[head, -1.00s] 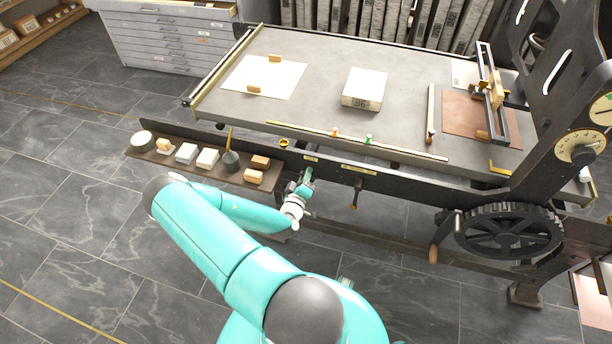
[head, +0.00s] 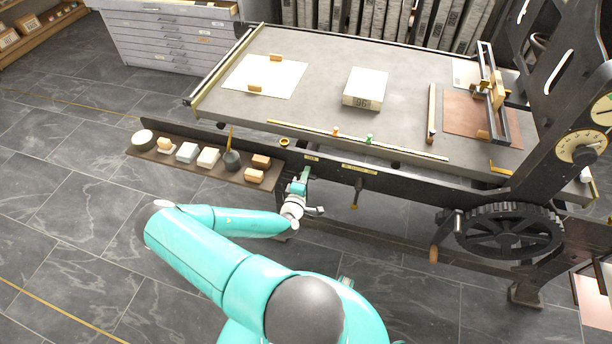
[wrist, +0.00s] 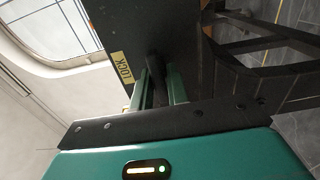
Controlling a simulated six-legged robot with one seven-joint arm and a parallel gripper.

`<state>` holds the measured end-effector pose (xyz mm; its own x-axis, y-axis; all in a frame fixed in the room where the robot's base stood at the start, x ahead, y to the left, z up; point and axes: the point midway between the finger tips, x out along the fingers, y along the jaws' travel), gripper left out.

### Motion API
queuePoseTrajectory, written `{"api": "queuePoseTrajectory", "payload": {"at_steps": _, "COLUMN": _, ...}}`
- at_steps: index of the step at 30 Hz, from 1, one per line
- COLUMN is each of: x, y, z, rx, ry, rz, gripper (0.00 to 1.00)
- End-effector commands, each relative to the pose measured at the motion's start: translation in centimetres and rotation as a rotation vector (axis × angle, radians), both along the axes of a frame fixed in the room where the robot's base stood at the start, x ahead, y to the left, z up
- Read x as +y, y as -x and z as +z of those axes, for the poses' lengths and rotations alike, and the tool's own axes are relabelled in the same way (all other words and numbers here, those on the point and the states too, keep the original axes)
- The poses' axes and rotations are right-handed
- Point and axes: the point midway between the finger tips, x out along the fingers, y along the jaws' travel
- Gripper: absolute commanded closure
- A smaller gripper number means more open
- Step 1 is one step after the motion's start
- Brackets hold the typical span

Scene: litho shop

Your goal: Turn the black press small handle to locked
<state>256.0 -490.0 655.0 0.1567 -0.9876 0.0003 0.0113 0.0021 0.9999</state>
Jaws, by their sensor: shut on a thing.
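The black press small handle (wrist: 155,66) shows in the wrist view as a short dark grip beside the yellow LOCK label (wrist: 121,68). My gripper (wrist: 160,82) has its two green fingers on either side of this handle, closed on it. In the head view my gripper (head: 303,175) is at the front rail of the press, under a small yellow label (head: 311,157). The handle is hidden there by my gripper. The handle's exact angle is hard to tell.
The press bed (head: 310,75) carries a stone block (head: 366,88) and paper. A tool shelf (head: 140,153) holds small blocks left of my gripper. Another lever with a brass end (head: 356,195) hangs to the right. The gear wheel (head: 510,230) stands further right.

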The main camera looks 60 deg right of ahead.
Motion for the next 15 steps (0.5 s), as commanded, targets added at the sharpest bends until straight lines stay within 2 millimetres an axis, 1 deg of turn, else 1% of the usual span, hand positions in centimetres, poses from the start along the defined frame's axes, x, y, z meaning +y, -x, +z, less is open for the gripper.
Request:
{"api": "queuePoseTrajectory", "payload": {"at_steps": 11, "x": 0.05, "y": 0.25, "z": -0.08, "rx": 0.006, "ry": -0.001, "rz": -0.005, "gripper": 1.0}}
{"api": "queuePoseTrajectory", "payload": {"at_steps": 12, "x": 0.05, "y": 0.24, "z": -0.08, "rx": 0.006, "ry": -0.001, "rz": -0.005, "gripper": 0.78}}
{"api": "queuePoseTrajectory", "payload": {"at_steps": 14, "x": 0.05, "y": 0.22, "z": -0.08, "rx": 0.005, "ry": -0.001, "rz": -0.004, "gripper": 0.67}}
{"api": "queuePoseTrajectory", "payload": {"at_steps": 15, "x": 0.04, "y": 0.19, "z": -0.07, "rx": 0.005, "ry": -0.001, "rz": -0.004, "gripper": 0.67}}
